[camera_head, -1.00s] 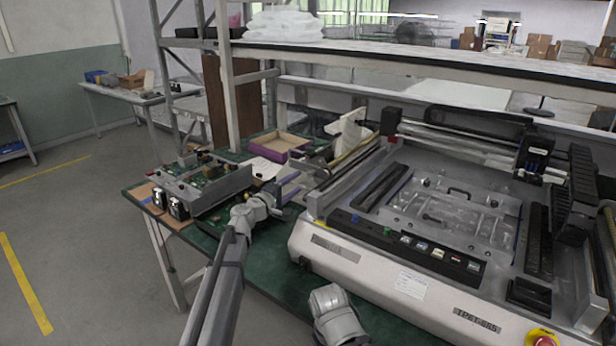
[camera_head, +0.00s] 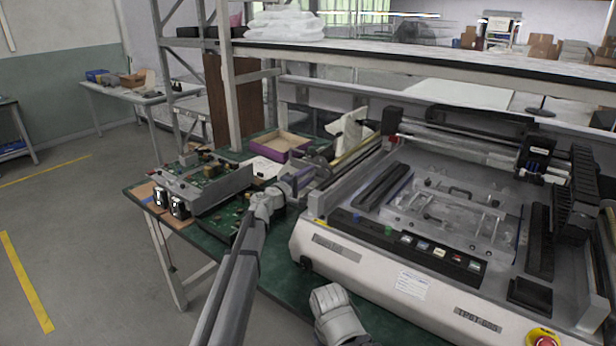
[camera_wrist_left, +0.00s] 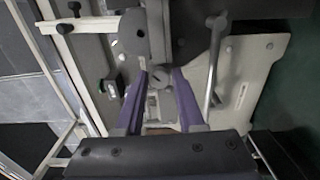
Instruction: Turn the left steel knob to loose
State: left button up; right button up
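My left gripper (camera_head: 302,180) is near the left rear of the big white machine (camera_head: 340,258) in the head view. In the left wrist view, its two purple fingers (camera_wrist_left: 161,72) are spread apart. A small round steel knob (camera_wrist_left: 158,80) shows in the gap between them; I cannot tell whether either finger touches it. A steel lever with a round end (camera_wrist_left: 213,62) stands just right of the fingers in the wrist view. The knob is too small or hidden to make out in the head view.
An open device with green circuit boards (camera_head: 205,185) lies on the green bench left of my arm. A purple tray (camera_head: 280,145) is behind. A shelf (camera_head: 420,65) runs above the machine. Two dark knobs (camera_wrist_left: 74,8) show at the wrist view's upper left.

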pick_arm(q)
grip_shut()
jog(key=shift+n, duration=0.3)
jog(key=n, duration=0.6)
dwell(0.4)
dwell(0.4)
jog(key=shift+o, duration=2.2)
grip_release()
jog(key=shift+n, duration=0.3)
jog(key=v, duration=0.8)
